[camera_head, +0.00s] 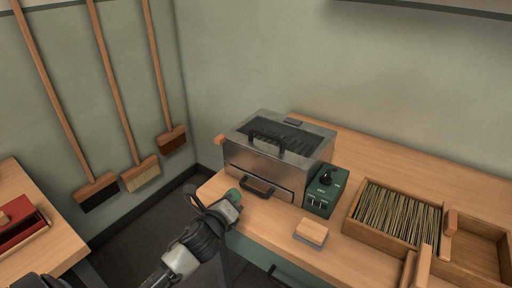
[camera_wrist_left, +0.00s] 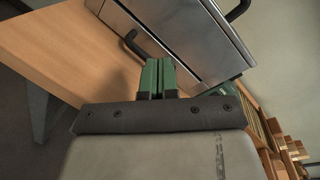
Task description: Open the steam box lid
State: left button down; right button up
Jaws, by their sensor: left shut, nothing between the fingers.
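The lid has a dark raised handle (camera_head: 266,140). A second dark handle (camera_head: 257,186) is on the front face, and it also shows in the left wrist view (camera_wrist_left: 134,44). My left gripper (camera_head: 233,195), with green fingers, is shut and empty just in front of and below the front handle, apart from the lid. In the left wrist view the shut fingers (camera_wrist_left: 158,75) point toward the box's front face (camera_wrist_left: 175,35). My right gripper is not in view.
A green control box (camera_head: 325,190) with a black knob stands right of the steam box. A wood block (camera_head: 311,231) lies in front of it. A wooden tray (camera_head: 368,232) of bristles is at the right. Several brooms (camera_head: 120,95) lean on the left wall.

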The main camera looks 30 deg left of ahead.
aim_at(256, 150)
pick_arm(q)
jog(key=w+r+m+t+h, duration=0.1)
jog(key=w+r+m, duration=0.2)
jog(key=w+m, duration=0.1)
jog(key=w+r+m+t+h, duration=0.1)
jog(key=w+r+m, duration=0.1)
jog(key=w+m, duration=0.2)
jog(key=w+r+m+t+h+p, duration=0.1)
jog(key=w+r+m+h, duration=0.1)
jog(key=w, duration=0.4)
jog(key=shift+a+r+m, duration=0.3)
jog(key=shift+r+m, duration=0.55)
jog(key=shift+m, duration=0.05)
jog(key=shift+r, duration=0.1)
